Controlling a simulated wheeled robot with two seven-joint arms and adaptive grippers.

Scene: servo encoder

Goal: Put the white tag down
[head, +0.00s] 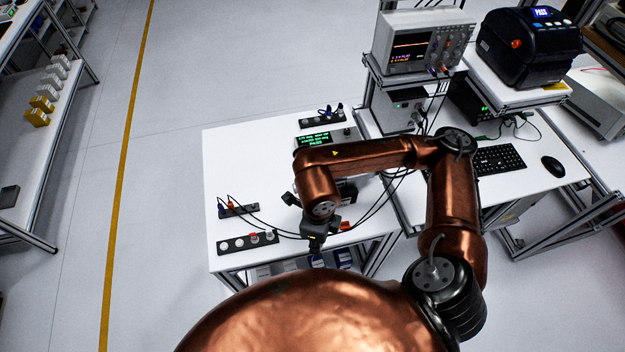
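My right arm reaches in from the lower right and bends over the white table (232,165). My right gripper (316,243) points down near the table's front edge, to the right of a black strip (236,245) with small white and orange-red round parts. The gripper is small and dark here, and I cannot tell whether its fingers are open or shut or hold anything. I cannot make out a white tag; it may be hidden by the arm or gripper. My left gripper is not in view.
A device with a green-lit display (314,140) stands behind my forearm, near a dark connector strip (322,119). Another strip with cables (238,210) lies at the left. An oscilloscope (410,45), label printer (530,45), keyboard (497,159) and mouse (553,166) are at the right. The table's back left is clear.

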